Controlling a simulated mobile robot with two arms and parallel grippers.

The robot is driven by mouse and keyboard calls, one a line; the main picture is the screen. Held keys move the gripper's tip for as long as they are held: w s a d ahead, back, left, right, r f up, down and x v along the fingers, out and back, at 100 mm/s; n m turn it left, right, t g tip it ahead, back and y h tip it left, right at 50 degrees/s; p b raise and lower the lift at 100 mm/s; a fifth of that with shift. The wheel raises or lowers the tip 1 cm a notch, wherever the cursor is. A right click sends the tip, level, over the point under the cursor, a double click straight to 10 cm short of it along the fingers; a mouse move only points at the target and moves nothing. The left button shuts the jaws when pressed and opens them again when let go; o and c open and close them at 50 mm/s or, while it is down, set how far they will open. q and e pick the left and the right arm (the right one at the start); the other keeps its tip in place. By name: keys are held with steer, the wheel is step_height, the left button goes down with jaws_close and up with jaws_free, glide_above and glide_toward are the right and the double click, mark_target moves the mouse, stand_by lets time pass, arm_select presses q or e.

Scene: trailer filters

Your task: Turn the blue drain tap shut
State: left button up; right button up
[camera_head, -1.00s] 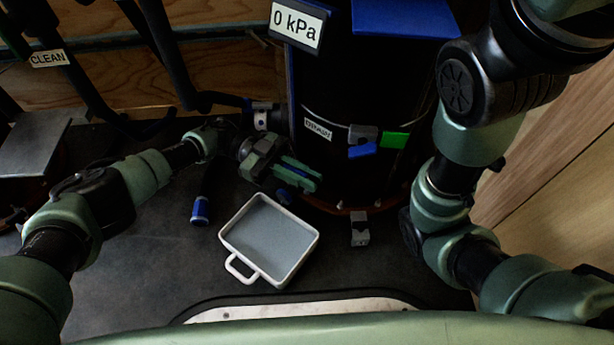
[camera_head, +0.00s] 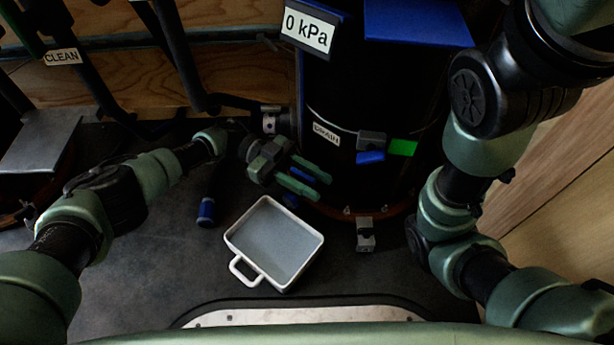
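The black canister (camera_head: 340,95) bears a white DRAIN label (camera_head: 326,134). My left gripper (camera_head: 303,180) reaches in from the left, low in front of the canister, its two green fingers visibly apart. A small blue piece (camera_head: 302,174), seemingly the drain tap's handle, shows in the gap between them. I cannot tell whether the fingers touch it. Another blue bit (camera_head: 291,200) shows just below the fingers. The tap's body is mostly hidden by the gripper. My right arm stands at the right, and its gripper is out of view.
A white-rimmed tray (camera_head: 273,244) with a handle sits on the dark floor below the gripper. A blue-ended black lever (camera_head: 206,212) is left of it. A blue tab (camera_head: 370,157) and green tag (camera_head: 402,147) are on the canister. A gauge sign reads 0 kPa (camera_head: 307,29).

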mark_target(290, 171)
arm_select(q)
steer(key=shift+v, duration=3.6)
steer(key=shift+r, duration=0.1)
